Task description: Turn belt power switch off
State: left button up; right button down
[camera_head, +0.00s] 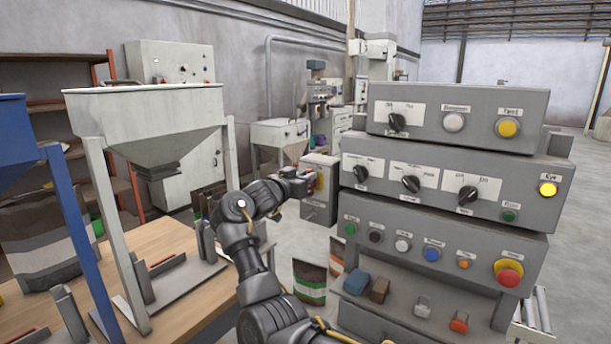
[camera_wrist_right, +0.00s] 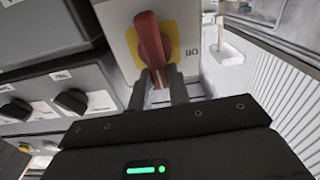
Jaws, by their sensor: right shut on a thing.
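The belt power switch shows in the right wrist view as a red rotary handle (camera_wrist_right: 150,42) on a yellow plate (camera_wrist_right: 170,30), fixed to the face of a grey box. The handle stands nearly in line with my fingers, slightly tilted. My right gripper (camera_wrist_right: 160,88) is shut on the lower end of the red handle, one finger on each side. In the head view my right gripper (camera_head: 308,183) reaches the grey switch box (camera_head: 318,207), largely hiding the handle. The small lettering beside the plate is not clearly readable. My left gripper is not in view.
A grey control panel with several knobs and buttons (camera_head: 440,190) stands close to the right of my arm. A hopper on a stand (camera_head: 150,120) and a wooden table (camera_head: 180,245) are at left. Bags (camera_head: 310,282) stand on the floor below.

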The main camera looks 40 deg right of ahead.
pick_arm(q)
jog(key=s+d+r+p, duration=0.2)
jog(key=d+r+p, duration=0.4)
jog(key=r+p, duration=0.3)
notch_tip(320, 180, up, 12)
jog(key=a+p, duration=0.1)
jog(key=p, duration=1)
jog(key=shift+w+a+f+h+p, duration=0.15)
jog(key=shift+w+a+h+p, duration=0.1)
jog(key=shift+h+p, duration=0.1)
pick_arm(e)
jog(key=f+n, duration=0.1)
jog(key=n, duration=0.4)
jog(key=w+f+n, duration=0.1)
jog(key=n, duration=0.5)
jog(key=f+n, duration=0.1)
jog(key=n, duration=0.5)
jog(key=shift+w+a, duration=0.2)
jog(key=shift+w, duration=0.15)
jog(key=shift+n, duration=0.4)
jog(key=c, duration=1.4)
grip_release()
jog(key=shift+r, duration=0.1)
jog(key=shift+o, duration=0.4)
jog(key=shift+r, duration=0.1)
